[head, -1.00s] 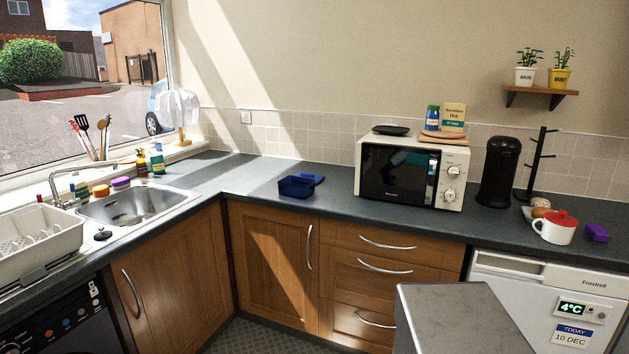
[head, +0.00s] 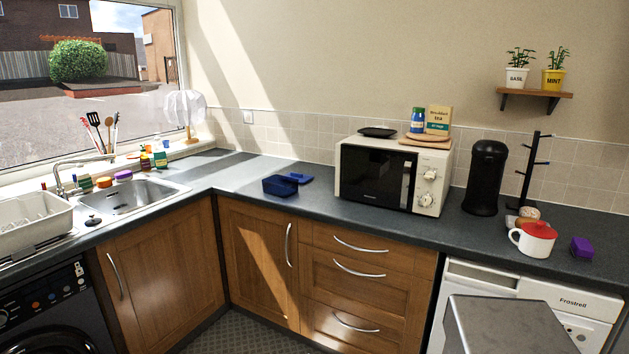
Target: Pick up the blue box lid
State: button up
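The blue box lid (head: 301,178) lies on the dark worktop in the head view, just behind and to the right of the open blue box (head: 280,187). It looks flat and seems to touch or nearly touch the box; I cannot tell which. The white microwave (head: 393,175) stands to its right. My gripper is not in view.
The sink (head: 130,196) and a white dish rack (head: 33,222) are at the left. A black canister (head: 485,178), a red-lidded white mug (head: 533,239) and a purple item (head: 582,248) stand at the right. A grey-topped block (head: 510,325) is in the foreground. Worktop left of the box is clear.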

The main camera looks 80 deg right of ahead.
aim_at(303, 178)
jog(key=u, duration=0.15)
jog(key=k, duration=0.75)
jog(key=z, duration=2.15)
jog(key=i, duration=1)
jog(key=z, duration=0.05)
jog(key=k, duration=0.2)
jog(key=z, duration=0.15)
